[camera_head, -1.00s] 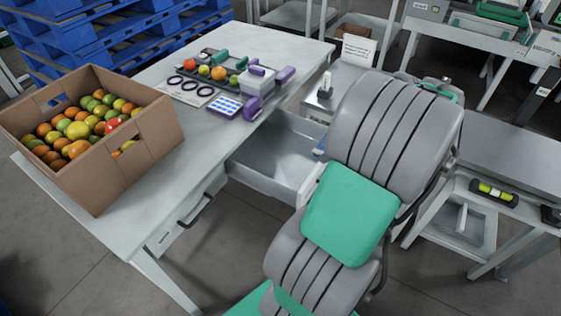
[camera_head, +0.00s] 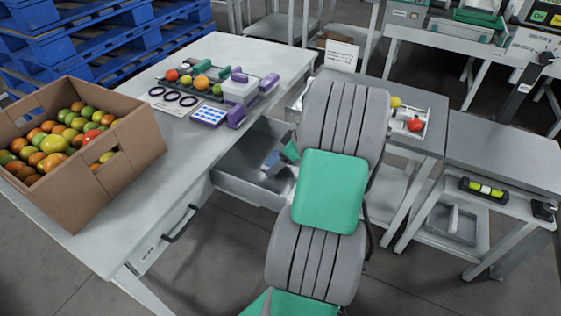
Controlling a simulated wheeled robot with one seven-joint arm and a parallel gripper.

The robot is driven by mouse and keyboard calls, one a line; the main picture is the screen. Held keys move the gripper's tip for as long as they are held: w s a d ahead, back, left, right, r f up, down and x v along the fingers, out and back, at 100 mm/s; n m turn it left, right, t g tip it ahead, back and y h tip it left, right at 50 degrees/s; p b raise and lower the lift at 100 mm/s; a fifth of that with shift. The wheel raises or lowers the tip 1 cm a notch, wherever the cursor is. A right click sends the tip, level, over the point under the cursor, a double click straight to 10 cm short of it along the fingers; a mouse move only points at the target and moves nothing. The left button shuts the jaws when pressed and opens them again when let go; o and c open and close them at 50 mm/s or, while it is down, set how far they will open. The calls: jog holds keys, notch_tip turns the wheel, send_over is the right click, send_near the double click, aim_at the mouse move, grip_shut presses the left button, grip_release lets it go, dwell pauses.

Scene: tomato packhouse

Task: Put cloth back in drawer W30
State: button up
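An open grey drawer (camera_head: 238,188) juts from the right side of the long worktable. I cannot read a W30 label on it. A small blue-grey patch (camera_head: 272,159) shows inside it, beside my arm; it may be the cloth, but I cannot tell whether it is held or lying there. My grey and green arm reaches over the drawer and covers its right part. A dark green part at the arm's left edge may belong to my gripper; its fingers are hidden, so its opening cannot be seen.
The worktable (camera_head: 110,228) bears a cardboard box (camera_head: 110,180) of tomatoes, black rings (camera_head: 172,95), a blue-and-white grid card (camera_head: 208,116) and purple-handled equipment (camera_head: 240,91). A shut drawer with a dark handle (camera_head: 181,223) is nearer me. A side table (camera_head: 500,150) stands right.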

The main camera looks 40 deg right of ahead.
jog(key=shift+f+b, duration=0.4)
jog(key=shift+f, duration=0.05)
jog(key=shift+f, duration=0.15)
jog(key=o, duration=1)
